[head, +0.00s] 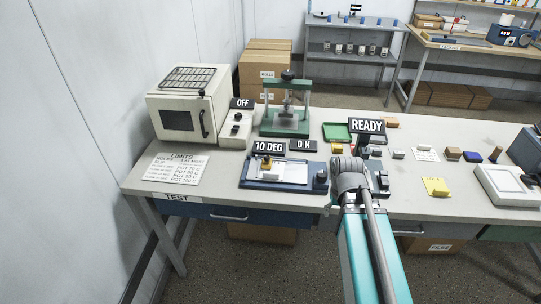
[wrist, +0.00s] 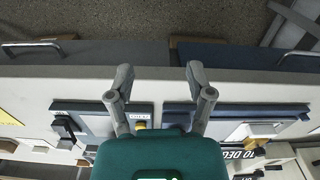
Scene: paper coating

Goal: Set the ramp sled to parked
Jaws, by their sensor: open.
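The ramp device (head: 254,185) is a blue base with a pale plate, left of centre on the bench in the head view. A small brass-coloured block, which looks like the sled (head: 266,160), stands at the plate's left, back part. Signs reading "10 DEG" (head: 268,147) and "ON" (head: 303,145) stand behind it. The ramp device also shows at the right of the wrist view (wrist: 293,112), upside down. My gripper (wrist: 160,82) is open and empty, above the bench's front edge, to the right of the ramp in the head view. My arm hides its fingertips there.
A white oven (head: 188,104), a control box (head: 236,128) and a green press (head: 286,121) stand behind. A yellow pad (head: 437,187) lies right of my arm.

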